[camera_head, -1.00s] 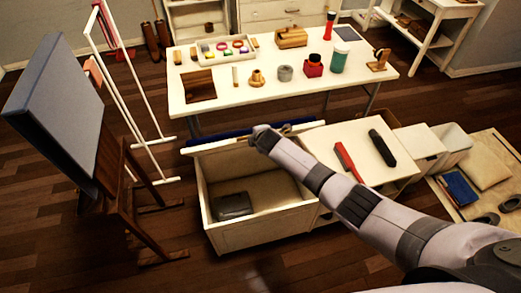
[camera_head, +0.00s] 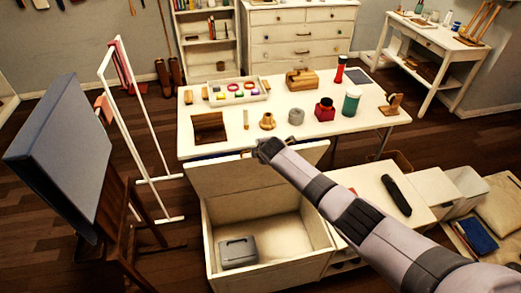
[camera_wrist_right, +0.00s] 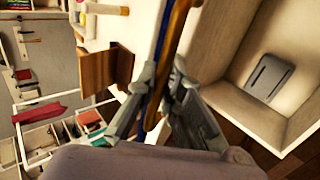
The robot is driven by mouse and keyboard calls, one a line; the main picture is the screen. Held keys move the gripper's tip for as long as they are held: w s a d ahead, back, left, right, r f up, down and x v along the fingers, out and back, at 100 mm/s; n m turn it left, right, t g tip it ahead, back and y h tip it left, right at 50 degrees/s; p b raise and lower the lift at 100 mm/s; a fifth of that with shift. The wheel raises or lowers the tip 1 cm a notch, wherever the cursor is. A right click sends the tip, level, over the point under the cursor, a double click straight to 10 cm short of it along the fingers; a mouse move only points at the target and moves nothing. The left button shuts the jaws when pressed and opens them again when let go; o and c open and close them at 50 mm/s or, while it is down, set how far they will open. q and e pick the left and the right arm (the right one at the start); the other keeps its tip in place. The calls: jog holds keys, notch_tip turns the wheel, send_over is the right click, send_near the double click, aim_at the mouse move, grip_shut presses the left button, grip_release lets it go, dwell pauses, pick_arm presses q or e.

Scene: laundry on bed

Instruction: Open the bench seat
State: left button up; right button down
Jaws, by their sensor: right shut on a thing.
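The bench (camera_head: 270,275) is a cream box with its seat lid (camera_head: 225,178) raised on the far side, inner face toward me. The compartment is uncovered and holds a grey case (camera_head: 238,252). My right gripper (camera_head: 264,150) is at the lid's top edge, its arm reaching in from the lower right. In the right wrist view, its fingers (camera_wrist_right: 165,105) close around the seat edge, which shows a blue and orange-brown strip (camera_wrist_right: 176,35). The grey case (camera_wrist_right: 271,77) also shows there inside the box. My left gripper is out of view.
A white table (camera_head: 345,137) with jars, a tray and wooden pieces stands just behind the raised lid. A dark easel with a grey canvas (camera_head: 60,165) stands at the left. A closed bench part with a black object (camera_head: 396,194) lies right, partly behind my arm.

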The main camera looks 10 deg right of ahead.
jog(key=c, duration=1.8)
grip_release()
jog(key=shift+s, duration=0.1)
jog(key=shift+o, duration=0.6)
jog(key=v, duration=1.2)
jog(key=shift+a+r, duration=0.1)
